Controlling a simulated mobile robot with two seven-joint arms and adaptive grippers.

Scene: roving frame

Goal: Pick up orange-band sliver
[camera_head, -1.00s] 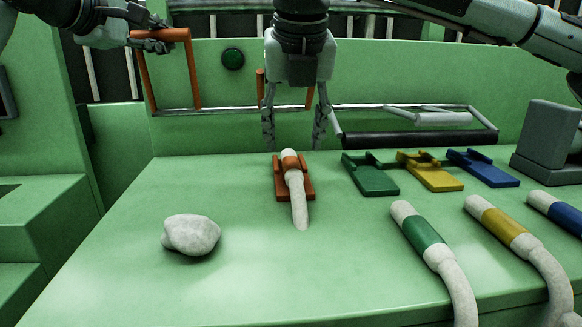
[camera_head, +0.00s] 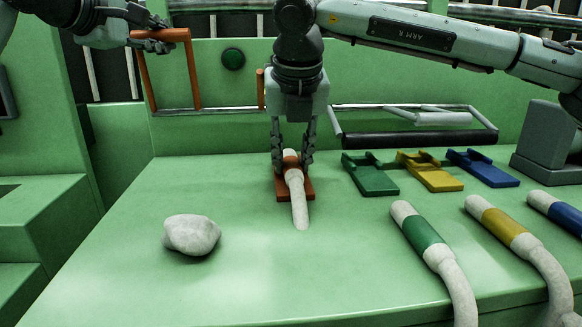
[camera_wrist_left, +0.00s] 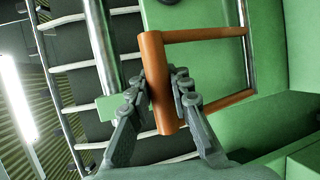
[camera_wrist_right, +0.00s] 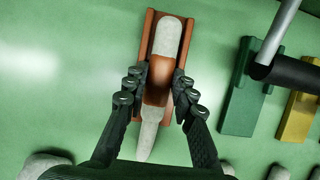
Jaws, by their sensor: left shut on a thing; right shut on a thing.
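The orange-band sliver (camera_head: 298,200) is a whitish tapered roll with an orange band. It lies in an orange-brown holder (camera_head: 309,188) on the green table. My right gripper (camera_head: 292,166) points down over it and is shut on its band. In the right wrist view the fingers (camera_wrist_right: 158,90) are on both sides of the band of the sliver (camera_wrist_right: 168,38), which still lies in the holder (camera_wrist_right: 148,22). My left gripper (camera_head: 153,40) is shut on an orange handle bar (camera_head: 172,36); the left wrist view shows its fingers (camera_wrist_left: 160,90) around the bar (camera_wrist_left: 157,62).
Green (camera_head: 370,178), yellow (camera_head: 432,174) and blue (camera_head: 484,168) holders stand empty to the right. Green-, yellow- and blue-banded slivers (camera_head: 420,235) lie in front of them. A pale lump (camera_head: 191,235) sits at the left. A black roller (camera_head: 415,139) is behind.

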